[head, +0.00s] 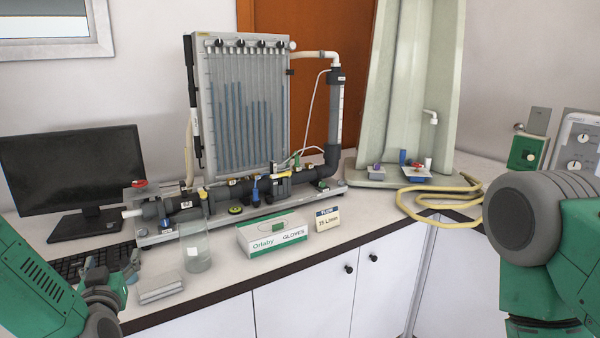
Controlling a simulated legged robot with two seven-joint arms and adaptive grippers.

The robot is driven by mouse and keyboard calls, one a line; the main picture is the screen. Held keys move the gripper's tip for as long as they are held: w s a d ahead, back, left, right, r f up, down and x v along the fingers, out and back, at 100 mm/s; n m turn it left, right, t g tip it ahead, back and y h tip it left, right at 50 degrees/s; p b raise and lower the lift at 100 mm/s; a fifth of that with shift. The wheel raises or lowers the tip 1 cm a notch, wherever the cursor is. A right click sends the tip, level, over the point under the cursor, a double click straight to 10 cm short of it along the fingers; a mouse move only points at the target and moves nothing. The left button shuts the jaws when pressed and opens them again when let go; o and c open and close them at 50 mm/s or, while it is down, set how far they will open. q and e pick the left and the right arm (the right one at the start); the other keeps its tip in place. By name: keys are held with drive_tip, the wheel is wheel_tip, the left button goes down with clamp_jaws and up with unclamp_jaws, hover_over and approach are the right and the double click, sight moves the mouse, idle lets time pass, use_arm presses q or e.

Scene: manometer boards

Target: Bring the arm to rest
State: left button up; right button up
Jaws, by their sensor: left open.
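My left arm comes in from the lower left, and its gripper (108,277) is open and empty. It is in front of the keyboard, near the counter's front edge. The green and grey links of my right arm fill the right side of the head view; its gripper is out of view. The manometer board (245,110), with several blue-filled tubes, stands upright on the counter behind a dark pipe assembly (235,190).
A beaker (195,247), a glove box (272,234), a small card box (327,219) and a grey notebook (160,288) stand along the counter (370,218). A monitor (75,170) is at the left. A yellow hose (440,193) lies near a pale tall stand (410,90).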

use_arm(q)
drive_tip(key=s+d+f+m+g+h+b, duration=0.1)
drive_tip(key=s+d+f+g+h+b, duration=0.25)
drive_tip(key=f, duration=0.55)
drive_tip(key=s+d+f+m+g+h, duration=0.1)
drive_tip(key=s+d+f+m+g, duration=0.1)
drive_tip(key=s+d+f, duration=0.4)
drive_tip(key=s+d+f+m+g+h+b, duration=0.1)
drive_tip(key=s+f+g+h+b, duration=0.1)
drive_tip(key=s+f, duration=0.65)
drive_tip(key=s+f+g+b, duration=0.2)
drive_tip(key=s+f+g, duration=0.2)
drive_tip(key=s, duration=0.6)
drive_tip(key=s+f+m+g+b, duration=0.1)
drive_tip(key=s+f+g, duration=0.3)
drive_tip(key=s+f, duration=0.5)
drive_tip(key=shift+s+d+b, duration=0.3)
drive_tip(key=shift+s+b, duration=0.05)
drive_tip(key=shift+b, duration=0.4)
use_arm(e)
wheel_tip(320, 180, down, 10)
drive_tip(key=shift+d, duration=0.15)
use_arm(q)
drive_tip(key=shift+d+g, duration=0.15)
drive_tip(key=shift+g, duration=0.1)
use_arm(e)
drive_tip(key=shift+d, duration=0.1)
